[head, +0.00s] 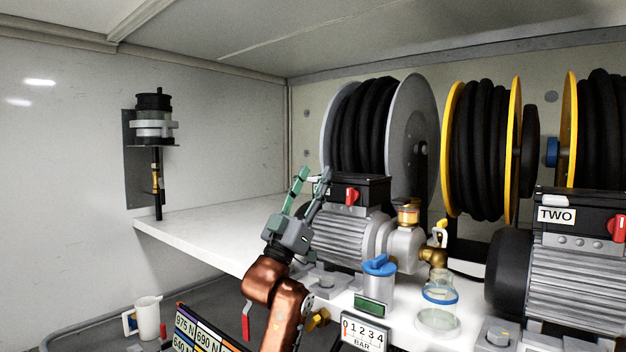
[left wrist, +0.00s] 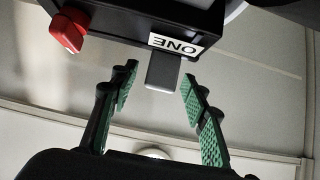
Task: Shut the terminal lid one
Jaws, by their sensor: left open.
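The terminal box of unit one (head: 362,187) is black with a red switch (head: 351,195) and sits on the grey ribbed motor. In the left wrist view its dark face (left wrist: 125,15) is at the top, with an upside-down ONE label (left wrist: 174,44). A grey tab (left wrist: 163,72) sticks out beside the label, between and beyond my green-padded fingers. My left gripper (head: 313,180) is open, just left of the box, and also shows in the left wrist view (left wrist: 159,82). It holds nothing. I cannot tell how far the lid stands open. My right gripper is out of view.
Unit two (head: 575,265) stands to the right. Hose reels (head: 372,125) stand behind the motors. A blue-capped container (head: 379,285), a glass jar (head: 439,305) and a BAR counter (head: 363,333) stand in front. The white shelf (head: 200,232) is clear at the left.

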